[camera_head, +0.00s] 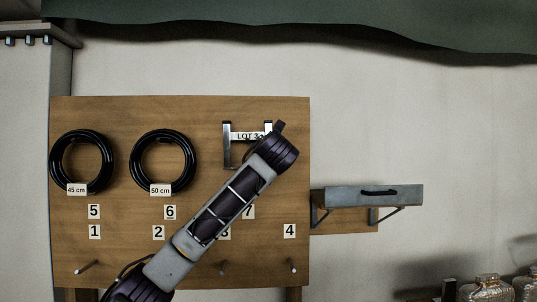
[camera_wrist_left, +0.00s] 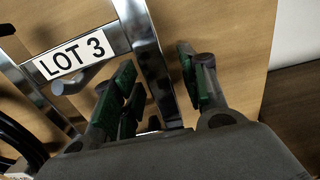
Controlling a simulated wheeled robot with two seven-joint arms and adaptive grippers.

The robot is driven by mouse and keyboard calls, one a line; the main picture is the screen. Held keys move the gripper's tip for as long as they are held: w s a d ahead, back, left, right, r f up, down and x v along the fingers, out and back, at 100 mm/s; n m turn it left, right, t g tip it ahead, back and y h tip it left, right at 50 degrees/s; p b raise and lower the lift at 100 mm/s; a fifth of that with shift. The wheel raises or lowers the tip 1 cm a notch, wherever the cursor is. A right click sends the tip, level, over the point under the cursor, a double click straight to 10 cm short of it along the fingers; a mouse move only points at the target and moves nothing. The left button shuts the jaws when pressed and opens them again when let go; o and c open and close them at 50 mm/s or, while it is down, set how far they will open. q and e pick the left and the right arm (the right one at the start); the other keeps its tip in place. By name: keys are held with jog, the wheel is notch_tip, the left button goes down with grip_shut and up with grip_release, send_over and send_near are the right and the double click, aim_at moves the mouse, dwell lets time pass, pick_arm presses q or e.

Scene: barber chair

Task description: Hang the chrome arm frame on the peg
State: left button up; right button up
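The chrome arm frame (camera_head: 228,147) is against the upper right of the wooden pegboard, above number 7, with a white "LOT 3" label on its crossbar. In the left wrist view, the frame (camera_wrist_left: 148,45) shows close up, and a grey peg (camera_wrist_left: 75,80) shows just below its labelled bar. My left gripper (camera_wrist_left: 157,65) is open, with one chrome bar running between its dark green fingers; a gap shows on the right side, and contact on the left is unclear. In the head view my left wrist hides the gripper and part of the frame. My right gripper is not in view.
The pegboard (camera_head: 120,112) carries two black coils, labelled 45 cm (camera_head: 108,165) and 50 cm (camera_head: 190,165). Bare pegs (camera_head: 86,266) and (camera_head: 292,265) show along its bottom row. A grey wall shelf (camera_head: 345,197) stands right of the board; glass bottles (camera_head: 487,290) are at lower right.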

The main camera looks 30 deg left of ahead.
pick_arm(q)
jog(key=shift+f, duration=0.15)
jog(key=v, duration=1.2)
dwell(0.9)
